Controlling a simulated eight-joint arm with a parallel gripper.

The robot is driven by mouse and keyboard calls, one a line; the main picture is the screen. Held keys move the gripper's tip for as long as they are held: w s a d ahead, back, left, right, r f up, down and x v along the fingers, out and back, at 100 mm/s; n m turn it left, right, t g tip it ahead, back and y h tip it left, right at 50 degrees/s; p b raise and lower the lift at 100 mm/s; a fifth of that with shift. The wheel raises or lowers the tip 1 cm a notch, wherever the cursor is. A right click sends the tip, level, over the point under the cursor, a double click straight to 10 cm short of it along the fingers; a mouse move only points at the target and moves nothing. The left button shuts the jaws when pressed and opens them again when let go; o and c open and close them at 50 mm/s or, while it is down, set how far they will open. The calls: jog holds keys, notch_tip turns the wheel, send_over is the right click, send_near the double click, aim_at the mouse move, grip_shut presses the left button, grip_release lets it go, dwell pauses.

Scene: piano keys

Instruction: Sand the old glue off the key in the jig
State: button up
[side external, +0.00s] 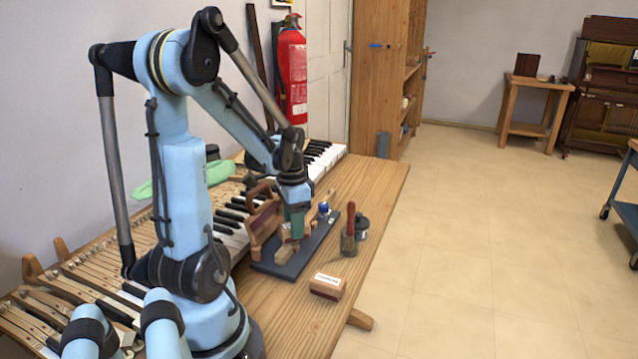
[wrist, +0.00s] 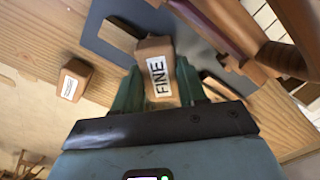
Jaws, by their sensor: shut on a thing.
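My gripper (side external: 295,222) is over the jig at the middle of the bench. In the wrist view its green fingers (wrist: 158,92) are on both sides of a tan block labelled FINE (wrist: 155,58), and it is shut on it. The jig is a dark grey plate (side external: 268,265) with wooden parts standing on it; the plate also shows in the wrist view (wrist: 103,42). A small wooden piece (side external: 286,254) sits on the plate below the gripper. I cannot tell the key or its glue clearly; the gripper and block hide part of the jig.
A second labelled block (side external: 326,287) with a reddish base lies in front of the jig; it also shows in the wrist view (wrist: 72,80). A brush (side external: 349,235) and dark jar (side external: 362,228) stand right of the jig. Keyboard keys (side external: 232,222) run behind.

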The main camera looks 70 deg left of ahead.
jog(key=shift+s+d, duration=1.65)
notch_tip(320, 180, up, 8)
jog(key=shift+r, duration=0.2)
jog(key=shift+d, duration=0.1)
jog(key=w+d+r, duration=0.2)
jog(key=w+d, duration=0.5)
jog(key=d, duration=0.3)
jog(key=w+d+r, duration=0.2)
jog(key=w+d, duration=0.6)
jog(key=d, duration=0.1)
jog(key=shift+w+d+r, duration=0.2)
jog(key=shift+d+r, duration=0.2)
jog(key=shift+a, duration=0.1)
